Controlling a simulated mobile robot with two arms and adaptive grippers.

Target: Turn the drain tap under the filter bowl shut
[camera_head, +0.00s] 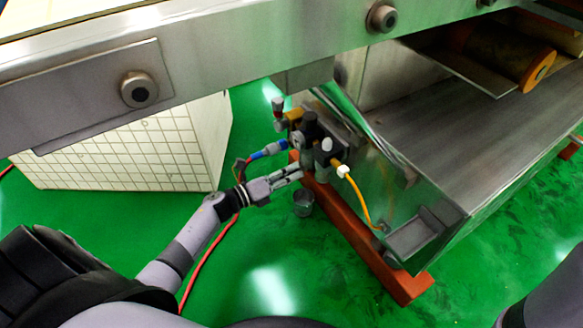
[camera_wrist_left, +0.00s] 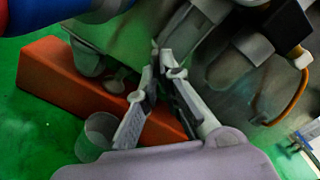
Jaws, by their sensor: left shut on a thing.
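My left gripper (camera_head: 298,170) reaches in from the left to the air unit (camera_head: 312,130) beside the machine. Its fingers are just under and beside the grey filter bowl (camera_head: 308,158). In the left wrist view, my left gripper (camera_wrist_left: 162,62) has its fingertips close together around a small dark part below the unit, at the place of the drain tap. The fingertips hide most of that part, and I cannot tell which way the tap is turned. My right gripper is not in view.
An orange beam (camera_head: 345,235) runs under the unit. A small grey cup (camera_head: 303,204) stands on the green floor beside it. A blue hose fitting (camera_head: 268,151) and a yellow hose (camera_head: 362,200) join the unit. A steel frame (camera_head: 240,50) crosses above; a white tiled block (camera_head: 130,145) stands left.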

